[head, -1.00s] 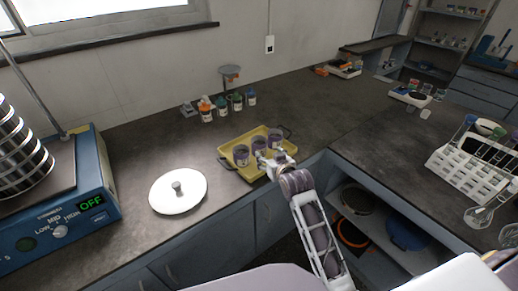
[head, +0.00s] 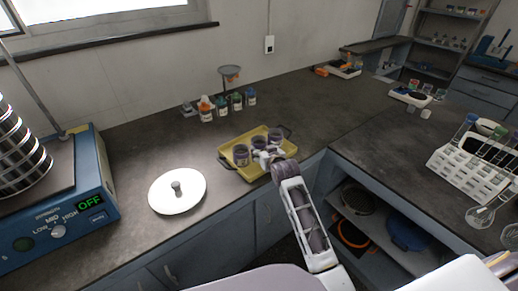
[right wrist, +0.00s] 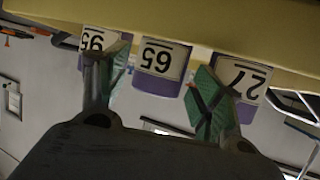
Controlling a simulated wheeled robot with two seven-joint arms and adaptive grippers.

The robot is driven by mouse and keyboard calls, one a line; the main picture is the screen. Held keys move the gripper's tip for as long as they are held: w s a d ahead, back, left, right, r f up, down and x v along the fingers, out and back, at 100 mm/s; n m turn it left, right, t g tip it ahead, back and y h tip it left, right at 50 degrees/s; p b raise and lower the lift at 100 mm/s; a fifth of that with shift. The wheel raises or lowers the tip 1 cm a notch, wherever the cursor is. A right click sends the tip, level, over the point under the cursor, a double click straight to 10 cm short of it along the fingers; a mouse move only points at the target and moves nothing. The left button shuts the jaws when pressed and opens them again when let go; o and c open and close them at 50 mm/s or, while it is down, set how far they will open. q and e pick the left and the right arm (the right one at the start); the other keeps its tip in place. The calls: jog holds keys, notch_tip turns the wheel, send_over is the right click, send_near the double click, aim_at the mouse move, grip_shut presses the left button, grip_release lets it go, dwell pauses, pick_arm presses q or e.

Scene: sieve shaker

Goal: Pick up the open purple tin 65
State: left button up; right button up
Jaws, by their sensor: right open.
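The open purple tin 65 (right wrist: 161,62) is the middle one of three purple tins with white number labels. It shows upside down in the right wrist view, and in the head view it is partly hidden (head: 259,142) behind my right gripper. My right gripper (head: 265,156) is open at the front of the tray. In the right wrist view its green-padded fingers (right wrist: 160,88) stand apart, with tin 65 framed between them. I cannot tell how deep the tin is between the fingers. My left gripper is not in view.
The tins stand in a yellow tray (head: 228,163) with dark handles. The tins beside tin 65, one labelled 27 (right wrist: 243,77) and another (head: 241,157), are close to the fingers. Small bottles (head: 222,108) stand behind; a white lid (head: 163,198) lies left.

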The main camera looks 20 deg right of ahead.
aim_at(261, 149)
dwell(0.3)
jog(key=shift+w, duration=0.15)
jog(key=shift+x, duration=1.4)
jog(key=shift+b+x, duration=0.35)
jog(key=shift+x, duration=0.5)
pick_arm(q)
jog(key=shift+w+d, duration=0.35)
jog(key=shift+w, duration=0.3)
pick_arm(e)
jog(key=shift+w+a+f, duration=0.1)
jog(key=shift+a+f, duration=0.05)
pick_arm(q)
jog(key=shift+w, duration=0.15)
pick_arm(e)
jog(key=c, duration=0.8)
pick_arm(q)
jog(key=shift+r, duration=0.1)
